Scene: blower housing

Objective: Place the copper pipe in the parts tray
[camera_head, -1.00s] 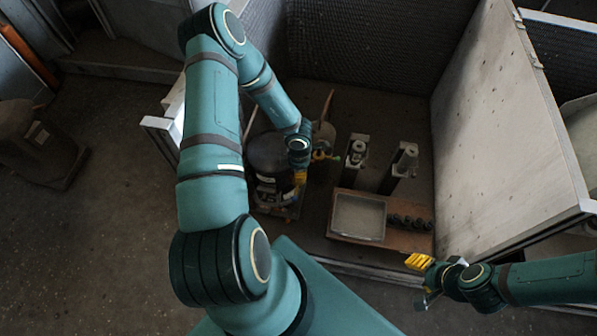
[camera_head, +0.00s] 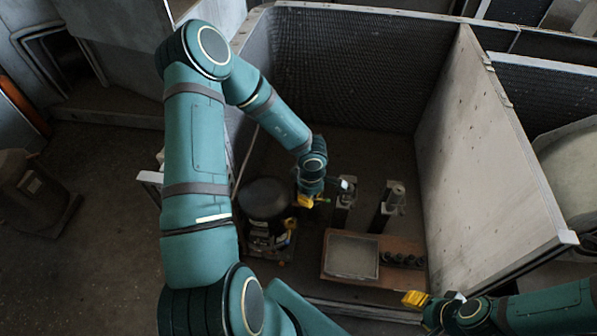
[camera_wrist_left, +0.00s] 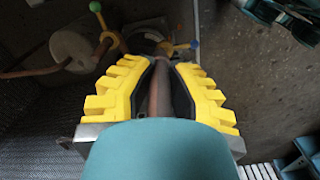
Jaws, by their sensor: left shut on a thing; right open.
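My left gripper (camera_head: 309,200) is beside the dark cylindrical unit, left of the two upright metal posts. In the left wrist view its yellow fingers (camera_wrist_left: 160,88) are shut on the copper pipe (camera_wrist_left: 158,95), a dull brown rod running between them. Most of the pipe is hidden by the fingers and my wrist; I cannot make it out in the head view. The parts tray (camera_head: 351,257), a shallow grey rectangle, looks empty on a brown board, below and right of my left gripper. My right gripper (camera_head: 412,298) is open and empty by the front edge, right of the tray.
The dark cylindrical unit (camera_head: 266,205) stands left of the tray. Metal posts (camera_head: 389,205) stand behind it. Black round sockets (camera_head: 403,259) line the board's right side. A tall pale panel (camera_head: 487,150) closes the right. Another brown pipe (camera_wrist_left: 40,71) and a green-knobbed lever (camera_wrist_left: 97,12) are near the left fingers.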

